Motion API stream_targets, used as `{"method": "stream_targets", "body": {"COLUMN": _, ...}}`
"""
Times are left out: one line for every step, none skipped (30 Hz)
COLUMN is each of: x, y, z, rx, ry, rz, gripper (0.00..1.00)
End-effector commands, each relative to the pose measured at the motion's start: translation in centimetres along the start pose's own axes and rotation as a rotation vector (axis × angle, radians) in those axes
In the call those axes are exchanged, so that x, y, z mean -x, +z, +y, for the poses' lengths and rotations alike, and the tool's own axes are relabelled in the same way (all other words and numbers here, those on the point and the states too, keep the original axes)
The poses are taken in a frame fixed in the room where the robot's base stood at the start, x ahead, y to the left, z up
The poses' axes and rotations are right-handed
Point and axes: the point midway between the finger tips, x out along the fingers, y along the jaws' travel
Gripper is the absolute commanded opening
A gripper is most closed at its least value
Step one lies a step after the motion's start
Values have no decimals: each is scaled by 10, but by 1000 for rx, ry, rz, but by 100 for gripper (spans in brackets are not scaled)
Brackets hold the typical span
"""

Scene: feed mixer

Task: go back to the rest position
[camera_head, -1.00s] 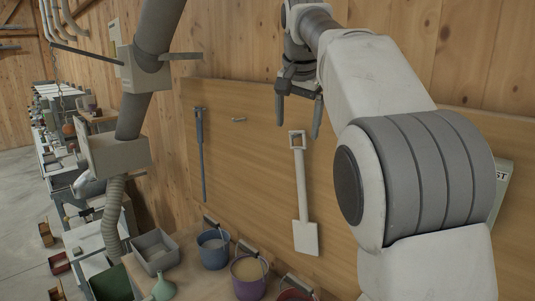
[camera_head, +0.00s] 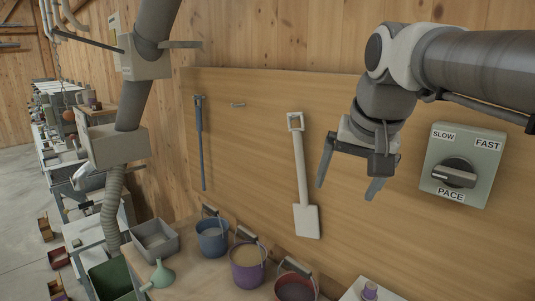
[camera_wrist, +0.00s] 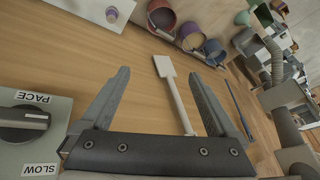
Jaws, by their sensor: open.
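My gripper (camera_head: 347,184) is open and empty. In the head view it hangs in front of the wooden board, fingers pointing down, between the white shovel and the pace control box. In the wrist view my gripper (camera_wrist: 160,100) shows two spread fingers with nothing between them but the view of the board and shovel behind. My arm comes in from the upper right of the head view.
A pace box (camera_head: 463,165) with a dial is close right of my gripper. A white shovel (camera_head: 304,190) and a blue-grey tool (camera_head: 201,145) hang on the board (camera_head: 250,130). Blue (camera_head: 212,240), purple (camera_head: 247,268) and red (camera_head: 296,285) buckets stand below.

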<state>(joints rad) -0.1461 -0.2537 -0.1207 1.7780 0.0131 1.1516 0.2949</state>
Motion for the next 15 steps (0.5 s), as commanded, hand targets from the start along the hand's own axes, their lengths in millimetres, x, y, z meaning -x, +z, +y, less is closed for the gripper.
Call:
{"method": "stream_targets", "body": {"x": -8, "y": 24, "z": 10, "rx": 25, "ry": -1, "rz": 3, "gripper": 95}}
{"method": "stream_targets", "body": {"x": -12, "y": 36, "z": 14, "rx": 41, "ry": -1, "rz": 6, "gripper": 95}}
{"method": "stream_targets", "body": {"x": -17, "y": 52, "z": 20, "rx": 65, "ry": 0, "rz": 9, "gripper": 95}}
{"method": "stream_targets", "body": {"x": -22, "y": 65, "z": 25, "rx": 83, "ry": 2, "rz": 11, "gripper": 95}}
{"method": "stream_targets", "body": {"x": -26, "y": 77, "z": 29, "rx": 100, "ry": 3, "rz": 14, "gripper": 95}}
{"method": "stream_targets", "body": {"x": -33, "y": 94, "z": 35, "rx": 124, "ry": 7, "rz": 17, "gripper": 95}}
{"method": "stream_targets", "body": {"x": -38, "y": 106, "z": 39, "rx": 142, "ry": 9, "rz": 20, "gripper": 95}}
{"method": "stream_targets", "body": {"x": -44, "y": 119, "z": 43, "rx": 159, "ry": 12, "rz": 22, "gripper": 95}}
{"method": "stream_targets", "body": {"x": -51, "y": 134, "z": 48, "rx": 181, "ry": 17, "rz": 26, "gripper": 95}}
{"method": "stream_targets", "body": {"x": -56, "y": 145, "z": 52, "rx": 196, "ry": 21, "rz": 27, "gripper": 95}}
{"method": "stream_targets", "body": {"x": -61, "y": 155, "z": 55, "rx": 211, "ry": 24, "rz": 30, "gripper": 95}}
{"method": "stream_targets", "body": {"x": -68, "y": 167, "z": 60, "rx": 227, "ry": 29, "rz": 32, "gripper": 95}}
{"method": "stream_targets", "body": {"x": -72, "y": 175, "z": 63, "rx": 240, "ry": 33, "rz": 33, "gripper": 95}}
{"method": "stream_targets", "body": {"x": -76, "y": 182, "z": 65, "rx": 250, "ry": 35, "rz": 35, "gripper": 95}}
{"method": "stream_targets", "body": {"x": -81, "y": 190, "z": 68, "rx": 262, "ry": 39, "rz": 35, "gripper": 95}}
